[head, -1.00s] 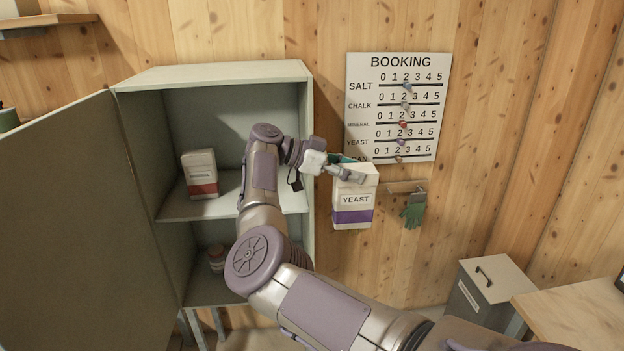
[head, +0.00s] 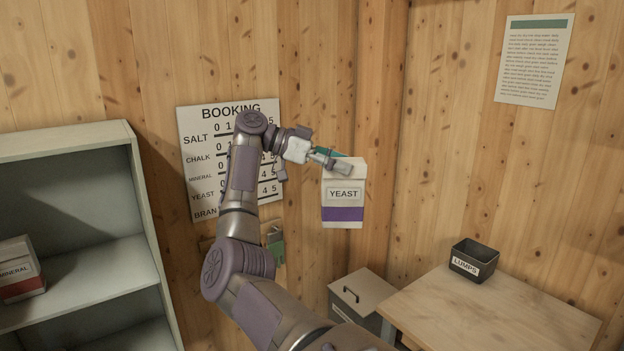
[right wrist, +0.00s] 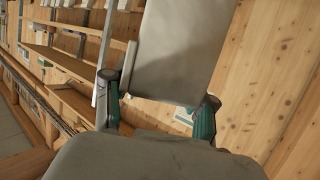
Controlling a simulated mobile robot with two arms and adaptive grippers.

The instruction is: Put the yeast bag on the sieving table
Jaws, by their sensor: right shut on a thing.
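The yeast bag (head: 343,201) is white with a purple band and a YEAST label. It hangs upright in the air in front of the wall, in the middle of the head view. My right gripper (head: 338,163) is shut on its top edge. In the right wrist view the bag's pale surface (right wrist: 180,50) shows between the two fingers (right wrist: 157,103). A wooden table (head: 490,318) stands at the lower right, below and to the right of the bag; I cannot tell from a label whether it is the sieving table. My left gripper is not in view.
A dark LUMPS box (head: 474,259) sits at the table's back edge. A grey lidded bin (head: 361,293) stands left of the table. An open cabinet (head: 85,240) with a mineral bag (head: 18,270) is at the left. The table's front is bare.

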